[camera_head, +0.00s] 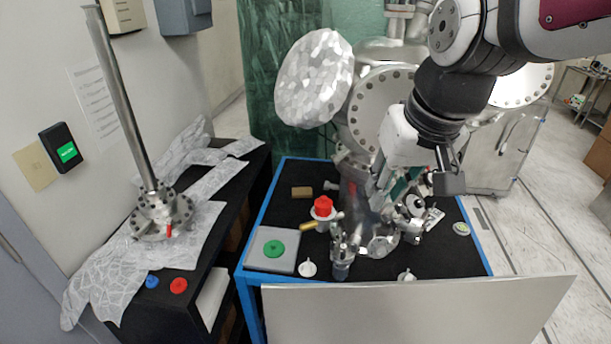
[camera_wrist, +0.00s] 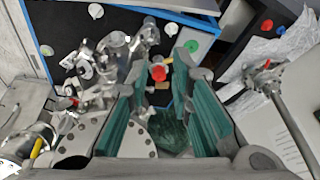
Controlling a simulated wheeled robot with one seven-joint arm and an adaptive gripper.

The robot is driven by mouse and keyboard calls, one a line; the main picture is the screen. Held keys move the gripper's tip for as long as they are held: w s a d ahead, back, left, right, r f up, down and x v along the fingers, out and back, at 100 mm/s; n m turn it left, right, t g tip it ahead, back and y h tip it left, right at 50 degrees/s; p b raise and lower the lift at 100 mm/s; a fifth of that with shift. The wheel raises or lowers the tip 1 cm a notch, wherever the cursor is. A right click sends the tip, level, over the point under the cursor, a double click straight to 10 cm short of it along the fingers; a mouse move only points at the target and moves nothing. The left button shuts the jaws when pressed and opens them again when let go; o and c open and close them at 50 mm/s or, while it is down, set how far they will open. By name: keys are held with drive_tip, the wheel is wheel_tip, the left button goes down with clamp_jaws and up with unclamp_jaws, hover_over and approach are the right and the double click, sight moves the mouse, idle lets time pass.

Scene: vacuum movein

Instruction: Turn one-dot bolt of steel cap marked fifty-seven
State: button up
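No marking fifty-seven and no one-dot bolt can be read in either view, so I cannot tell which steel cap is meant. A round steel flange ringed with bolts (camera_head: 385,105) faces forward on the chamber, left of my arm. Another bolted flange stands at the foot of a pole (camera_head: 160,216) on the left bench. My gripper (camera_head: 418,183) is above the blue-edged table, below and right of the chamber flange. Its green-padded fingers (camera_wrist: 160,78) are apart, with nothing held.
The table (camera_head: 270,212) carries steel fittings (camera_head: 345,248), a red knob (camera_head: 323,207) and a green knob on a grey plate (camera_head: 274,249). A foil-covered chamber part (camera_head: 314,78) is left of the flange. A pale panel (camera_head: 420,312) stands in front.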

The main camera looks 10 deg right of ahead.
drive_tip(key=shift+s+r, duration=0.55)
drive_tip(key=shift+s, duration=1.25)
drive_tip(key=n+g, duration=0.4)
drive_tip(key=n, duration=0.1)
hover_over(343, 251)
wheel_tip(343, 251, down, 22)
drive_tip(key=shift+h, duration=0.3)
wheel_tip(343, 251, down, 12)
drive_tip(key=shift+f+p, duration=0.25)
drive_tip(key=shift+p, duration=0.75)
clamp_jaws()
